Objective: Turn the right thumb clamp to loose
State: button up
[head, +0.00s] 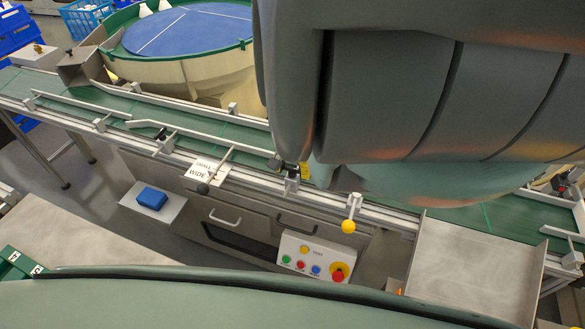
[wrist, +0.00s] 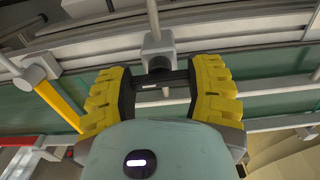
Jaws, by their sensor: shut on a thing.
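The right thumb clamp (head: 291,184) is a small grey block with a dark top on the near rail of the green conveyor, mid-picture in the head view. In the wrist view, its dark thumb piece (wrist: 161,78) sits between the fingers below a grey block and rod. My gripper (wrist: 161,88) has yellow ribbed fingers with dark pads, shut on that piece from both sides. In the head view only a sliver of yellow finger (head: 304,173) shows beside the clamp; my arm hides the rest. A left thumb clamp (head: 162,133) with a dark top stands farther left on the rail.
A lever with a dark ball (head: 203,188) stands by a "WIDE" label. A yellow-knobbed lever (head: 348,226) is right of the clamp. A button panel (head: 313,258) and a metal chute (head: 460,265) are below. A large round feeder bowl (head: 185,70) stands behind the conveyor.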

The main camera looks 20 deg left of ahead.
jog(key=shift+n, duration=0.3)
jog(key=n+b, duration=0.1)
jog(key=n, duration=0.2)
jog(key=shift+f+n, duration=0.1)
jog(key=shift+n, duration=0.3)
jog(key=n+b, duration=0.1)
jog(key=n, duration=0.3)
jog(key=n+b, duration=0.1)
jog(key=n, duration=0.4)
jog(key=shift+n+b, duration=0.6)
jog(key=shift+n, duration=1.6)
jog(key=o, duration=1.2)
